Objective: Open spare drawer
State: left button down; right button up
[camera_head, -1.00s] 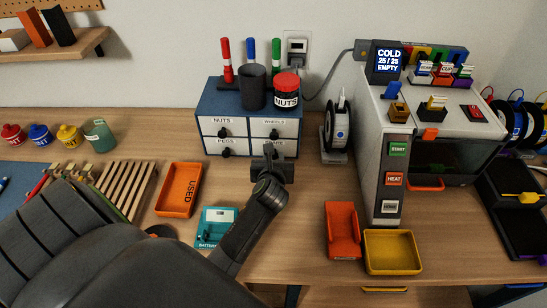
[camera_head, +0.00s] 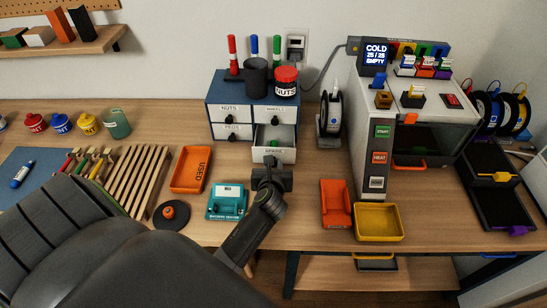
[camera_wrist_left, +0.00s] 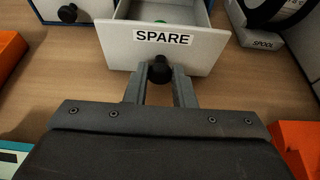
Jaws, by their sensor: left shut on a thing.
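The spare drawer (camera_head: 273,152) is the lower right drawer of the small blue cabinet (camera_head: 217,92). It stands pulled out, with a green thing (camera_head: 274,143) partly visible inside. In the left wrist view its white front (camera_wrist_left: 120,45) reads SPARE, and its black knob (camera_wrist_left: 160,70) sits between my fingers. My left gripper (camera_wrist_left: 160,84) is shut on this knob. In the head view the left gripper (camera_head: 271,172) is in front of the drawer and hides the knob. My right gripper is not in view.
An orange USED tray (camera_head: 190,169) and a teal battery box (camera_head: 227,202) lie left of my gripper. An orange tray (camera_head: 336,204) and a yellow tray (camera_head: 378,222) lie right. A spool holder (camera_head: 330,120) stands right of the cabinet.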

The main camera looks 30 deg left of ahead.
pick_arm(q)
jog(key=shift+v, duration=0.75)
jog(key=shift+s+d+f+p, duration=0.15)
jog(key=shift+s+d+p, duration=0.1)
jog(key=shift+s+p, duration=0.15)
jog(key=shift+s+d+f, duration=0.15)
jog(key=shift+s+f, duration=0.05)
jog(key=c, duration=1.5)
grip_release()
jog(key=shift+c, duration=0.2)
jog(key=shift+o, duration=1.3)
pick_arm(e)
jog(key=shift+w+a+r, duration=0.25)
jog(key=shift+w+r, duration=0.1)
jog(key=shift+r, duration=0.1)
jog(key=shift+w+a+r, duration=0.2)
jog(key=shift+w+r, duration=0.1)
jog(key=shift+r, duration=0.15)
